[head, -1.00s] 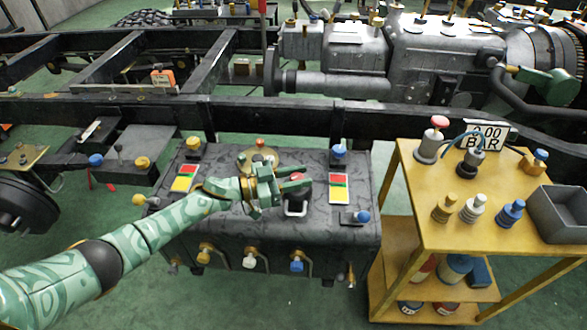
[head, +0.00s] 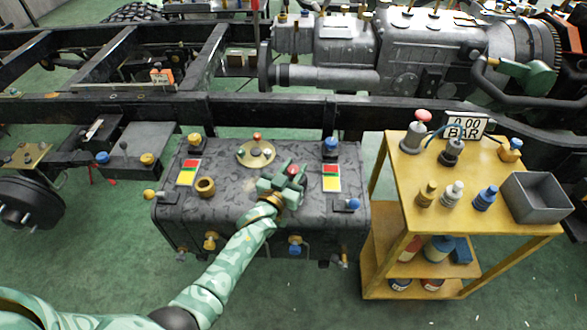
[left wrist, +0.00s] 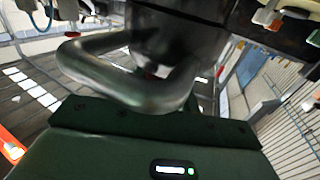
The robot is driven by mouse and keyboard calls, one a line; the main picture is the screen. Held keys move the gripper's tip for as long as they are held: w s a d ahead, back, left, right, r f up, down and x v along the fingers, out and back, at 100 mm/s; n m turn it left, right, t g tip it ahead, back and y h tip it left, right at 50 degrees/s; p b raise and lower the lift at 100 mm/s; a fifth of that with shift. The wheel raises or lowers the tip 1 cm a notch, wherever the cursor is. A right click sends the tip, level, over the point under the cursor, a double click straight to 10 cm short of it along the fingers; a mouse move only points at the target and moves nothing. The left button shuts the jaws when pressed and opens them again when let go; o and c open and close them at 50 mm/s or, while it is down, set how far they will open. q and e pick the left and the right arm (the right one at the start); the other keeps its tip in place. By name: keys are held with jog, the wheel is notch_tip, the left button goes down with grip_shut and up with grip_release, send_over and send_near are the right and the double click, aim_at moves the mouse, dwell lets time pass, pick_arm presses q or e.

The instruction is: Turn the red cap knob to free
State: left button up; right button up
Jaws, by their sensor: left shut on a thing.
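The red cap knob (head: 292,169) is on the top of the dark mottled tank (head: 235,215), right of its middle. Only a bit of its red shows between my green fingers. My left gripper (head: 288,177) is shut on it, with the arm coming in from the front of the tank. In the left wrist view a grey metal loop (left wrist: 90,75) and a dark round body (left wrist: 180,35) are close in front of the gripper's green housing. The knob's turn angle and base are hidden. My right gripper is not in view.
Red, yellow and green label plates (head: 187,172) (head: 331,178), a brass ring (head: 205,187) and a round brass plate (head: 256,153) are on the tank.

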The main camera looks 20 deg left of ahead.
pick_arm(q)
jog(key=shift+r+n+y, duration=0.1)
jog(key=shift+n+y, duration=0.3)
jog(key=shift+y, duration=0.2)
jog(key=o, duration=1)
jog(key=shift+c, duration=0.2)
